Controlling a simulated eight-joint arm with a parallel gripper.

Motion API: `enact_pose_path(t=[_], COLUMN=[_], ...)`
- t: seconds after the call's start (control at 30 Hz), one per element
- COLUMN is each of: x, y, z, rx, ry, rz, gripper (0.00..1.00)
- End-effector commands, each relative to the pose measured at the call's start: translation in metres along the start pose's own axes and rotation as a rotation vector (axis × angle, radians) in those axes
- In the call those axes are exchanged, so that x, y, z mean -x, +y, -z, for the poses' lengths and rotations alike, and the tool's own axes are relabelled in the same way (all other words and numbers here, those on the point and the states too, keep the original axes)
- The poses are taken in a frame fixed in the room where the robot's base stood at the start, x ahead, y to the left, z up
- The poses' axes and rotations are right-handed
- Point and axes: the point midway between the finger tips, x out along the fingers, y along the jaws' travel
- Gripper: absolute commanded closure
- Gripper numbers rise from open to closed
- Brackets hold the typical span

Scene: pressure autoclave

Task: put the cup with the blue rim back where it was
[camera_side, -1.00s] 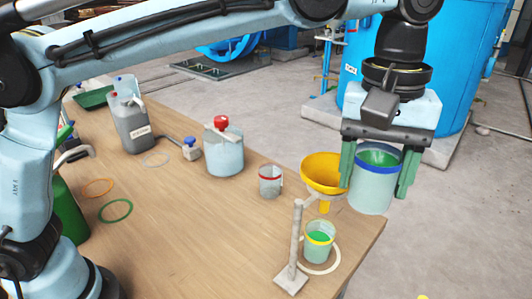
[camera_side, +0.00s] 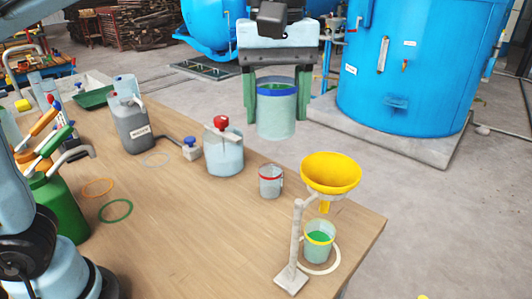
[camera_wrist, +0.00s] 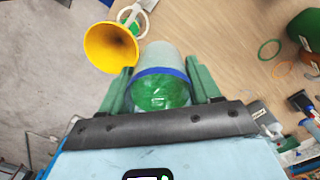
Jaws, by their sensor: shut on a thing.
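The cup with the blue rim (camera_side: 276,116) is upright in the air, clear of the table, with green showing inside it. My gripper (camera_side: 276,112) is shut on it, one green finger on each side. The wrist view also shows the cup (camera_wrist: 160,82) between the fingers, with green inside the blue rim. In the side view, a grey-white ring (camera_side: 157,159), an orange ring (camera_side: 98,188) and a green ring (camera_side: 115,211) lie empty on the table. No ring looks clearly blue.
A red-rimmed cup (camera_side: 270,182), a red-capped jar (camera_side: 223,155) and a grey jug (camera_side: 131,125) stand along the far edge. The middle of the wooden table (camera_side: 205,230) is clear.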

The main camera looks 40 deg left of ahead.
Motion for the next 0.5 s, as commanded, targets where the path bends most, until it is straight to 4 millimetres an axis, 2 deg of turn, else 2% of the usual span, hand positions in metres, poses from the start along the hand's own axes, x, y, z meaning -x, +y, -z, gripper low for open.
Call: enact_pose_path(t=[0.03, 0.1, 0.3, 0.43, 0.5], x=[-0.001, -0.003, -0.011, -0.017, -0.032], y=[-0.016, -0.035, -0.078, -0.102, -0.099], z=[0.008, 0.016, 0.029, 0.034, 0.034], rx=[0.051, 0.115, 0.265, 0.348, 0.341], ry=[0.003, 0.007, 0.016, 0.021, 0.021], rz=[0.001, 0.002, 0.005, 0.007, 0.007], gripper=[0.70, 0.70, 0.70, 0.70, 0.70])
